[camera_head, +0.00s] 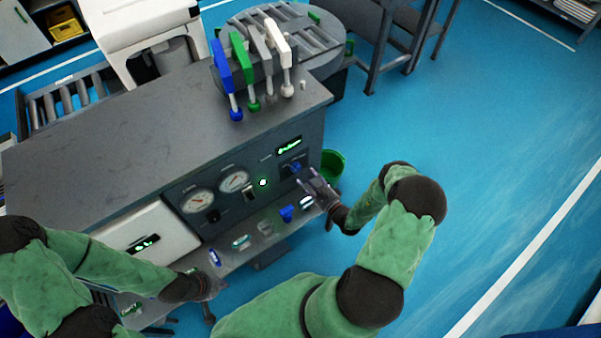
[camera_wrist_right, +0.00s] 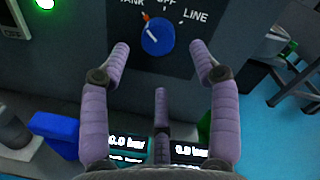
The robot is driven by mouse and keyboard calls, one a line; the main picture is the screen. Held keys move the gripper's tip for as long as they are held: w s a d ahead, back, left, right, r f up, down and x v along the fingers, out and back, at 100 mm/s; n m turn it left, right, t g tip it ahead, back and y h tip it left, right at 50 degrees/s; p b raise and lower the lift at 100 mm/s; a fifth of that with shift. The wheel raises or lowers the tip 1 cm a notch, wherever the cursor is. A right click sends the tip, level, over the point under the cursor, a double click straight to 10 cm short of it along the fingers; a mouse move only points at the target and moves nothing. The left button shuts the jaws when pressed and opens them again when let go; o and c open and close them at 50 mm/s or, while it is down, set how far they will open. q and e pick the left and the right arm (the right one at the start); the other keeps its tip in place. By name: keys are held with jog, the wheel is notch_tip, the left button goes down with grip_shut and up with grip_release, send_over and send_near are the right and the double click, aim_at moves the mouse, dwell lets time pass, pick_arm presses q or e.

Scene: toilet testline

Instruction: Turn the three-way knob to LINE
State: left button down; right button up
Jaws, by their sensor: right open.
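The three-way knob (camera_wrist_right: 157,37) is round and blue on a dark panel in the right wrist view. The labels TANK, OFF and LINE (camera_wrist_right: 196,16) arc above it, with TANK and OFF partly cut off. A pale line on the knob points up-left, toward the TANK side, near a small orange mark. My right gripper (camera_wrist_right: 160,58) is open, its purple fingers either side of the knob and apart from it. In the head view the knob (camera_head: 293,167) is just left of my right gripper (camera_head: 307,178). My left gripper (camera_head: 213,288) is low beside the bench; its jaws are unclear.
The panel carries two round gauges (camera_head: 234,182) and a green light (camera_head: 263,183). A shelf (camera_head: 238,262) with small blue and clear items runs below. Coloured levers (camera_head: 241,62) stand on the bench top (camera_head: 150,125). Blue floor (camera_head: 480,130) is open to the right.

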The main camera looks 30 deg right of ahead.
aim_at(299, 170)
jog(key=shift+w+a+b, duration=0.2)
jog(key=shift+w+b, duration=0.05)
jog(key=shift+w, duration=1.05)
jog(key=shift+w+a+b, duration=0.2)
jog(key=shift+w+b, duration=0.05)
jog(key=shift+w, duration=1.05)
jog(key=c, duration=1.1)
